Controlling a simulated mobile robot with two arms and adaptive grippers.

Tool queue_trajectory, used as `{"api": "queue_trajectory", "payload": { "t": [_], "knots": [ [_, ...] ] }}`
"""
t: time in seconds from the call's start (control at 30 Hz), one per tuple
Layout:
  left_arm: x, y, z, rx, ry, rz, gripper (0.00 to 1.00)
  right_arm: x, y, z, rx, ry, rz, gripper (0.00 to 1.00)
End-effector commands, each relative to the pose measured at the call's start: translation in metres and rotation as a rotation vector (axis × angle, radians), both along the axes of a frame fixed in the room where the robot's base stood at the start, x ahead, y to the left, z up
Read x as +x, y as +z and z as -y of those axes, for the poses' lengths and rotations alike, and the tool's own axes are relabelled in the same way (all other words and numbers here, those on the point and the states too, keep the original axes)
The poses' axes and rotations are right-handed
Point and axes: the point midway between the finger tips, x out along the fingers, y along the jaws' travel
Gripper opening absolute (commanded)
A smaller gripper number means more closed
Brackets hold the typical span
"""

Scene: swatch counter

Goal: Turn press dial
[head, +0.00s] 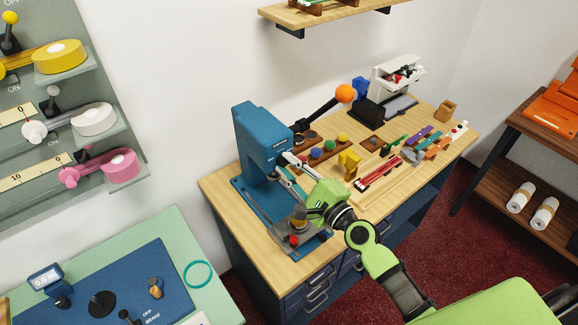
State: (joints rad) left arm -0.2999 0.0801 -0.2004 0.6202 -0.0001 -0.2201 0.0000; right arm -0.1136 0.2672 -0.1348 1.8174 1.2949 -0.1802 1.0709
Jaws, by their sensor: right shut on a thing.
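The blue press (260,145) stands at the left end of the wooden workbench, on a blue base plate. My right gripper (283,168) reaches in from the lower right at the press's front side. Its fingers are shut on a small part there, which I take to be the press dial. The fingers hide most of that part, so its face and marks cannot be read. My left gripper is not in view.
A black lever with an orange ball (345,93) sticks out from the press. A grey fixture with a red knob (294,240) sits below my wrist. Coloured knobs, tools and trays crowd the wooden bench (262,258). A green-topped counter (205,298) stands front left.

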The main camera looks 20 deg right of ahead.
Motion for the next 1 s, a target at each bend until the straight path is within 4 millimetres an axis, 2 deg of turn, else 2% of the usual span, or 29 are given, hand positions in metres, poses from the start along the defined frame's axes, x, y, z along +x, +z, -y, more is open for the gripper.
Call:
{"api": "queue_trajectory", "payload": {
  "t": [0.13, 0.17, 0.2, 0.23, 0.63, 0.83, 1.0],
  "knots": [
    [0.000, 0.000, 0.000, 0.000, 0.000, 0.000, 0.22, 0.000, 0.000, 0.000, 0.001, -0.001, 0.000, 0.00],
    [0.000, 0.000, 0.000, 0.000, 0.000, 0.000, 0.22, 0.000, 0.000, 0.000, 0.001, -0.001, 0.000, 0.25],
    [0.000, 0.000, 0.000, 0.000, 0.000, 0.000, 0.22, 0.000, 0.000, 0.000, 0.001, -0.001, 0.000, 0.36],
    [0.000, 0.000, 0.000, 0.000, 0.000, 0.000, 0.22, 0.000, 0.000, 0.000, 0.001, -0.001, 0.000, 0.37],
    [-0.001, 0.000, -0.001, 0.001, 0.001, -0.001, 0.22, -0.004, -0.001, 0.002, -0.002, 0.001, 0.000, 0.37],
    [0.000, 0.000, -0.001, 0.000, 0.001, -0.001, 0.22, -0.033, -0.002, 0.011, -0.006, 0.004, -0.004, 0.37],
    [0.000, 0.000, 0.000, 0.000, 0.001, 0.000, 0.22, -0.049, 0.000, 0.017, -0.009, 0.004, 0.001, 0.37]
  ]
}}
